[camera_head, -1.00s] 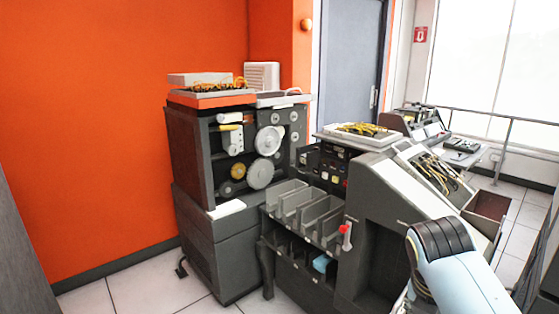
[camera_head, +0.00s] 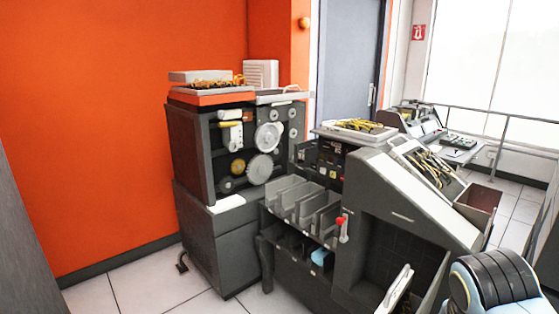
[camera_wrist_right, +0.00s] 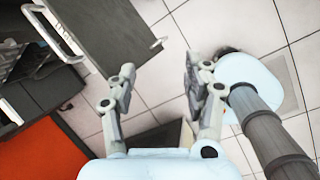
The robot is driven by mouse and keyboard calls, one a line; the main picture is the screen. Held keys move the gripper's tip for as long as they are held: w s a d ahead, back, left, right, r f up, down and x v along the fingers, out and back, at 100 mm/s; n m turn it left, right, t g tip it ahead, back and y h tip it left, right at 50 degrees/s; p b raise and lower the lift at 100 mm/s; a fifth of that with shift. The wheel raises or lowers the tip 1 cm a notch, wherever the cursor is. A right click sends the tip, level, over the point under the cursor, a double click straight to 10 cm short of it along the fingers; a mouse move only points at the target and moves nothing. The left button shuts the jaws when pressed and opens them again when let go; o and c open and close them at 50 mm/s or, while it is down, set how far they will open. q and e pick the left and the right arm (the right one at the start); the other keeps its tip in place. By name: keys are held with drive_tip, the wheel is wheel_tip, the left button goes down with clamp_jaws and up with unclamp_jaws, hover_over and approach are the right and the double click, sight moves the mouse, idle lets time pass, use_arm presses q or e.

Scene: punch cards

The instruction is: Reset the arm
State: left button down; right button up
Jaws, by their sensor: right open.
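My right arm (camera_head: 495,285) shows at the lower right corner of the head view as a pale blue link with a black ribbed joint. Its gripper is outside that view. In the right wrist view my right gripper (camera_wrist_right: 158,72) has its two grey fingers spread apart with nothing between them. Tiled floor shows behind the fingers. My left gripper and arm are in neither view.
The grey card machine (camera_head: 400,205) stands left of my right arm, with a red-knobbed lever (camera_head: 342,228). A dark machine with reels (camera_head: 188,140) stands by the orange wall (camera_head: 120,110). Tiled floor (camera_wrist_right: 290,20) is clear beside the gripper in the wrist view.

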drive_tip(key=s+a+r+m+y, duration=0.1)
drive_tip(key=s+r+m, duration=0.2)
drive_tip(key=s+m, duration=0.6)
drive_tip(key=s+r+m+y, duration=0.1)
drive_tip(key=s+r+m, duration=0.3)
drive_tip(key=s+m, duration=0.45)
wheel_tip(320, 180, down, 36)
drive_tip(key=s+d+m+b, duration=0.2)
drive_tip(key=b, duration=0.7)
drive_tip(key=s+f+g+b, duration=0.1)
drive_tip(key=s+f+b, duration=0.2)
drive_tip(key=s+f, duration=0.6)
drive_tip(key=s+d+f+b, duration=0.1)
drive_tip(key=s+f+b, duration=0.3)
drive_tip(key=s+f, duration=0.5)
wheel_tip(320, 180, down, 5)
drive_tip(key=shift+d+g, duration=0.2)
drive_tip(key=shift+g, duration=0.2)
drive_tip(key=shift+s, duration=0.1)
drive_tip(key=shift+c, duration=0.3)
